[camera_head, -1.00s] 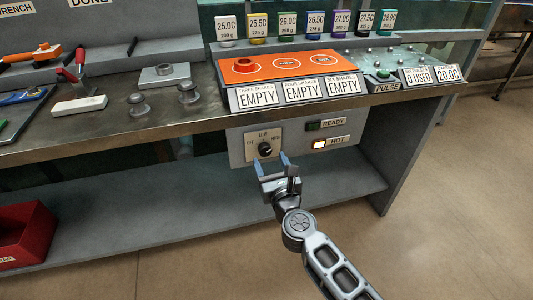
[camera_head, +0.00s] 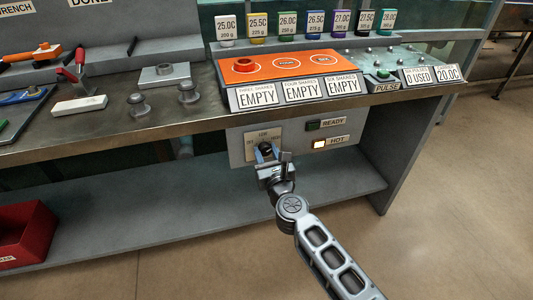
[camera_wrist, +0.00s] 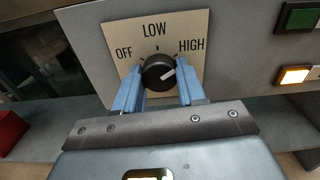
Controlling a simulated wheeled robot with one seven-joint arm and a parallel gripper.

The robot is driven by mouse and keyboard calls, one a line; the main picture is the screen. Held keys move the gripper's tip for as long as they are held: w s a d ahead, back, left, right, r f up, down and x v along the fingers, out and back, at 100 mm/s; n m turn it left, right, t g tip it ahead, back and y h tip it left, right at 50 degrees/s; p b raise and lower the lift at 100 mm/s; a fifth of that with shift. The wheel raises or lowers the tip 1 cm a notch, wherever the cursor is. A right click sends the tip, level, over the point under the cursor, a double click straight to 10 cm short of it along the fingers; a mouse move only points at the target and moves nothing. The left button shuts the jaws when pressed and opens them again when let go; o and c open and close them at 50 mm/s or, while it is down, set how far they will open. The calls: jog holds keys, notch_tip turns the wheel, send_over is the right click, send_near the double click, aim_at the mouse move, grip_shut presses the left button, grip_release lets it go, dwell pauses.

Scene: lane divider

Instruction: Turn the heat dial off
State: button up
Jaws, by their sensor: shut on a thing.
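The heat dial (camera_wrist: 157,71) is a round black knob on a beige plate (camera_wrist: 118,31) marked OFF at left, LOW at top and HIGH at right. Its pale pointer mark faces right and slightly up, toward the HIGH side. My gripper (camera_wrist: 160,77) has a blue finger on each side of the knob and is shut on it. In the head view my gripper (camera_head: 267,157) reaches up to the panel from below and hides much of the dial.
To the right on the panel are a dark green READY lamp (camera_head: 312,125) and a lit HOT lamp (camera_head: 319,144). The workbench edge (camera_head: 130,138) overhangs above the panel. A lower shelf (camera_head: 150,205) with a red bin (camera_head: 27,233) lies below and left.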

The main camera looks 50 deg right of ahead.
jog(key=c, duration=0.4)
jog(key=shift+c, duration=0.2)
